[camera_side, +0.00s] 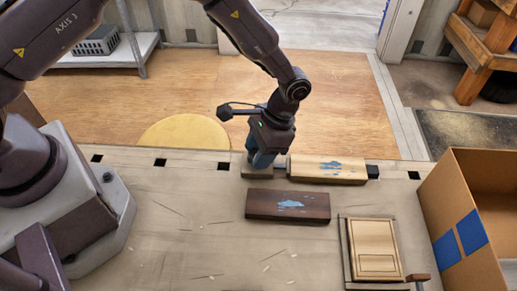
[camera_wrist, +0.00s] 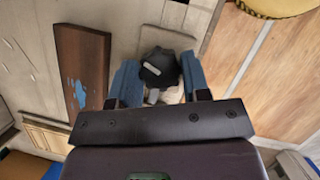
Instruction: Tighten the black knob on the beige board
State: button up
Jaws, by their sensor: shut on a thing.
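The black knob (camera_wrist: 158,66) has a white line on its top and shows between the two blue fingers in the wrist view. My gripper (camera_wrist: 160,82) is shut on it, with one finger at each side. In the side view my gripper (camera_side: 262,160) points down over the small beige board (camera_side: 257,173) near the far edge of the table. There the fingers hide the knob. How tightly the knob sits cannot be told.
A dark brown board (camera_side: 262,206) with blue paint lies nearer. A pale panel (camera_side: 375,245) and a cardboard box (camera_side: 465,200) are at the right. The table's left middle is clear.

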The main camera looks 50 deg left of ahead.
jog(key=shift+m, duration=0.3)
dwell(0.4)
jog(key=o, duration=0.9)
jog(key=shift+o, duration=0.2)
jog(key=shift+r, duration=0.1)
jog(key=v, duration=1.3)
